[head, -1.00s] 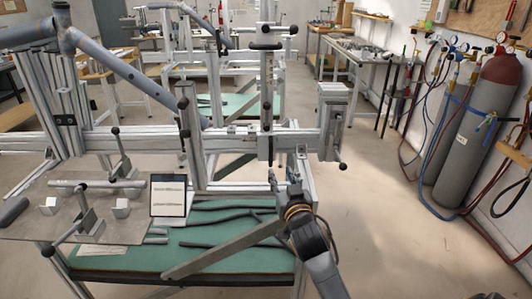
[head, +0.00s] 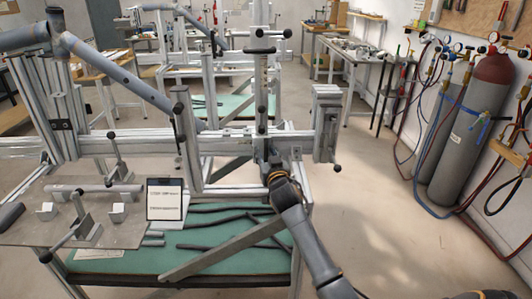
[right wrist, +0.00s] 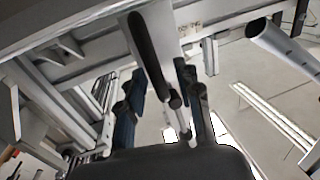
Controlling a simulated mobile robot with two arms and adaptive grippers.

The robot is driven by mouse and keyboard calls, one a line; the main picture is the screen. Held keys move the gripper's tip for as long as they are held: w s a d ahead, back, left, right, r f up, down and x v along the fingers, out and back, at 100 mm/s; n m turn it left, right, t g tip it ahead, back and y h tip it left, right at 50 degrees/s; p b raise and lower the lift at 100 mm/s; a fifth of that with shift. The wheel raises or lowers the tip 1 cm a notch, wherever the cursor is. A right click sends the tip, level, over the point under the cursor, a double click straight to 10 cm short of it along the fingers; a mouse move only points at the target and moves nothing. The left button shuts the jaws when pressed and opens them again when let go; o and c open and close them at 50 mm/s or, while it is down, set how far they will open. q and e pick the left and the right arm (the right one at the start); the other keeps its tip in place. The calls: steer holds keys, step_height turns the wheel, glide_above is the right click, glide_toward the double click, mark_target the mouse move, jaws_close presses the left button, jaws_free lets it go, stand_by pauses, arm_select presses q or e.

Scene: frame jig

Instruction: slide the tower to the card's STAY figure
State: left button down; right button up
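The tower (head: 262,90) is an upright metal post with a scale strip and black knobs, standing on the jig's long horizontal rail (head: 225,141). The card (head: 165,199) is a white sheet in a dark frame left of the tower; its lines are too small to read. My right gripper (head: 274,168) is at the tower's foot, which it partly hides. In the right wrist view its two fingers (right wrist: 160,98) are apart, with a black lever handle (right wrist: 150,55) running between or just beyond them. Contact cannot be told. My left gripper is not in view.
A clamp block (head: 326,122) stands on the rail's right end, and a shorter post (head: 187,140) stands left of the tower. Dark tubes (head: 225,220) lie on the green shelf (head: 120,262) below. Gas cylinders (head: 460,150) stand at the right; the floor between is clear.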

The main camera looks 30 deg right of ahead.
jaws_close()
